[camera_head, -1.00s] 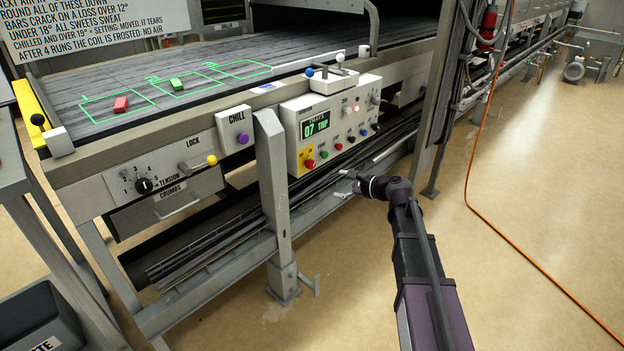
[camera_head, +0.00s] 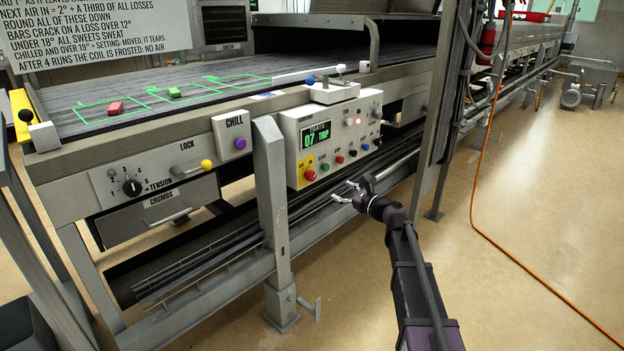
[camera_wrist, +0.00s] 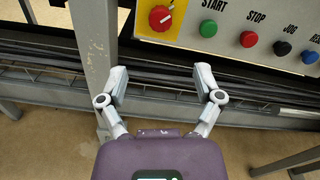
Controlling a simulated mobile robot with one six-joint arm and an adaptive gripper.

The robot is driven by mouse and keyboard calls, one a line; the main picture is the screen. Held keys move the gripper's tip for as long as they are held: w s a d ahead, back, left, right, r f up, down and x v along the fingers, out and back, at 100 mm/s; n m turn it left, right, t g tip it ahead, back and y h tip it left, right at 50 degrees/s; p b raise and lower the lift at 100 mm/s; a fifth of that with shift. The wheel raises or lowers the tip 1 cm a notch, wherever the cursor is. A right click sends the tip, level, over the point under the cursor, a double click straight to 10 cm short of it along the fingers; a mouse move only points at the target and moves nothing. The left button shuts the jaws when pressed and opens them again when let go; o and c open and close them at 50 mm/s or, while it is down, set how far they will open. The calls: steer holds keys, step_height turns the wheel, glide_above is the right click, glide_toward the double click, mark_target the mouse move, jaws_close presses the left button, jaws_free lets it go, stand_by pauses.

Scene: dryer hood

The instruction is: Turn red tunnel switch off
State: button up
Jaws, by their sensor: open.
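The red rotary switch (camera_head: 309,175) sits on a yellow plate at the lower left of the cream control panel (camera_head: 292,139). In the wrist view the red switch (camera_wrist: 160,18) is at the top, with a pale mark across its knob; its label is out of frame. My gripper (camera_head: 343,191) is open and empty, in front of and below the panel, to the right of the switch in the head view. In the wrist view my open fingers (camera_wrist: 160,76) point toward the rails under the panel, below the switch and not touching it.
Green START (camera_wrist: 208,28), red STOP (camera_wrist: 249,39) and dark JOG (camera_wrist: 282,48) buttons sit right of the switch. A grey upright post (camera_head: 271,200) stands just left of the panel. Metal rails (camera_head: 230,247) run below. An orange cable (camera_head: 476,205) crosses the open floor at right.

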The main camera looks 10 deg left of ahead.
mark_target(313, 177)
steer(key=x, duration=1.3)
steer(key=shift+w+a, duration=0.25)
steer(key=shift+a, duration=0.05)
steer(key=c, duration=1.2)
